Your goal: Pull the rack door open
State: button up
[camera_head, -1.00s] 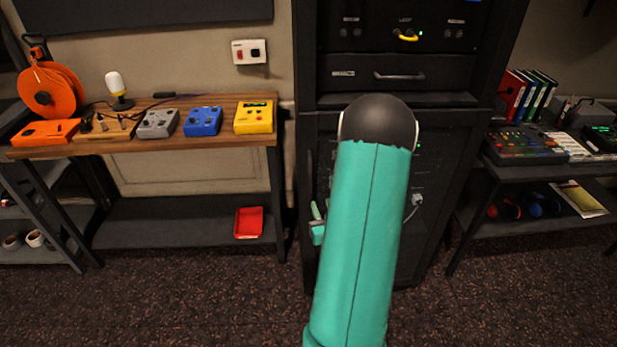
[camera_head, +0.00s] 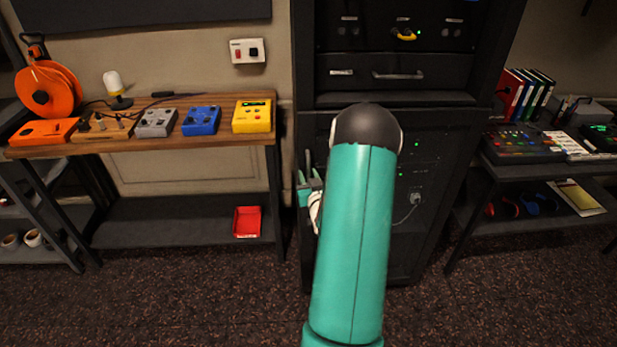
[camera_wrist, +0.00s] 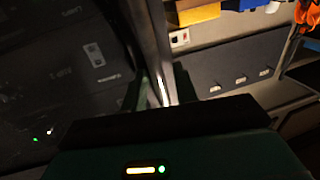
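The rack door (camera_head: 432,215) is the dark, see-through lower front of the tall black rack, and it looks shut in the head view. My gripper (camera_head: 309,168) is at the door's left edge, partly hidden behind my teal arm. In the wrist view, my gripper (camera_wrist: 160,92) has one finger on each side of a pale upright bar (camera_wrist: 153,45) at the door's edge. The fingers look apart, with the bar between them; firm contact does not show. Lettered panels and small green lights show to the left of the bar.
A wooden bench (camera_head: 190,104) with coloured boxes stands left of the rack, with a red tray (camera_head: 247,222) on its lower shelf. A dark table (camera_head: 470,165) with a mixer (camera_head: 523,145) stands close on the right. The speckled floor (camera_head: 200,305) in front is clear.

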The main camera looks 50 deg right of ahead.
jog(key=shift+c, duration=0.2)
grip_shut()
